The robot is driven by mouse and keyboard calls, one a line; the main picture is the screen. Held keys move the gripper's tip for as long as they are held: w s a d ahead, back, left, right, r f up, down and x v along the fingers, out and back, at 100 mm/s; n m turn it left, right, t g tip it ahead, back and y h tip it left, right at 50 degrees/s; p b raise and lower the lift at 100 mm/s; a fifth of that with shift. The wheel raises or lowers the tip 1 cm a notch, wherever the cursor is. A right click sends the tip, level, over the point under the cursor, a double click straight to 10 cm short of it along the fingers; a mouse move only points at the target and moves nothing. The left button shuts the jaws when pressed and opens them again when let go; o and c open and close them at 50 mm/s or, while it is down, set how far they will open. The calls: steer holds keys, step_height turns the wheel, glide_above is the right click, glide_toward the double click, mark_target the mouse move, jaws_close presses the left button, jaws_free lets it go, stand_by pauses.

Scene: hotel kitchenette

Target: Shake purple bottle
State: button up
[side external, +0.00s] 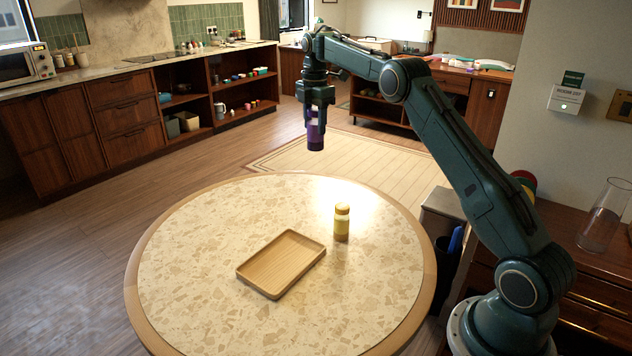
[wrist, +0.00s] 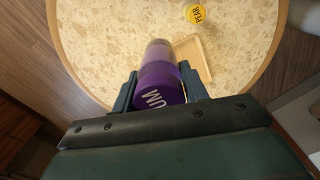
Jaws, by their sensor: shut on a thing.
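My gripper (side external: 317,97) is shut on the purple bottle (side external: 316,136), which hangs upright in the air above the far side of the round table. The bottle's lower part shows dark purple below the fingers, and its upper part is partly hidden by them. In the wrist view the purple bottle (wrist: 160,84) sits between the two fingers of my gripper (wrist: 158,90), with part of a white word on its purple end. Its other end looks paler and clear.
A round speckled table (side external: 200,240) stands below, with an empty wooden tray (side external: 281,262) and a yellow bottle (side external: 342,223) on it. The yellow bottle's top reads "PEAR" in the wrist view (wrist: 195,14). The air around the held bottle is clear.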

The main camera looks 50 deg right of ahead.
mark_target(315, 134)
steer(key=shift+r, duration=0.7)
steer(key=shift+f, duration=2.55)
